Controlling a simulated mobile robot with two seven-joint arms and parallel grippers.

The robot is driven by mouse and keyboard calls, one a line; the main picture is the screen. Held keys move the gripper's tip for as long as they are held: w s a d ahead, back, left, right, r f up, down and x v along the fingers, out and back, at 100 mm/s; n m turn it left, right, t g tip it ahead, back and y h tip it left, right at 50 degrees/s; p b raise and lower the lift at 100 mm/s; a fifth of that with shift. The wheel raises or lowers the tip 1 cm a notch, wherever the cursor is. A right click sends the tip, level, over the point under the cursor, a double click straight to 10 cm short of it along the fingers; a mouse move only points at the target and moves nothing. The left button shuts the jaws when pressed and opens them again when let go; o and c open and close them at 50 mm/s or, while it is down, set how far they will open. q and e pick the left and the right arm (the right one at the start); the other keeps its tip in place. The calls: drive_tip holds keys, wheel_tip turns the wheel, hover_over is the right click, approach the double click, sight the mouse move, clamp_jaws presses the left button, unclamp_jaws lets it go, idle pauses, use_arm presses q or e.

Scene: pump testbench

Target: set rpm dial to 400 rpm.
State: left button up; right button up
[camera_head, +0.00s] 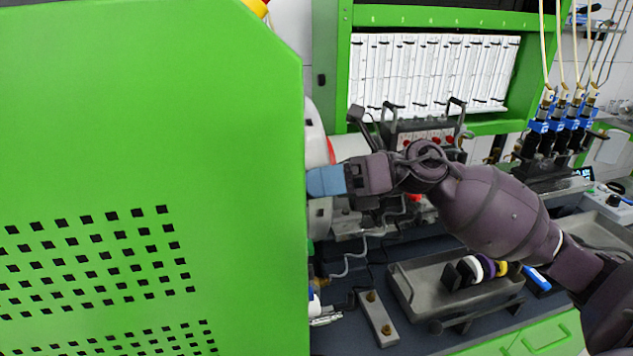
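I cannot make out the rpm dial or any rpm reading in the head view. My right gripper (325,181) comes in from the right, and its blue fingertips reach the right edge of the big green panel (255,250). I see the gripper from the side, so I cannot tell whether its fingers are open or shut. What lies behind the panel is hidden. My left gripper is not in view.
A grey tray (418,306) with several coloured discs sits on the bench at lower right. A metal block (378,318) lies to its left. White graduated tubes (435,70) stand in the green frame behind. Blue-topped injectors (566,125) are at upper right.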

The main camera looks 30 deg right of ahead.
drive_tip(key=b+v, duration=0.2)
drive_tip(key=v, duration=0.8)
drive_tip(key=shift+d, duration=0.4)
drive_tip(key=shift+s, duration=0.15)
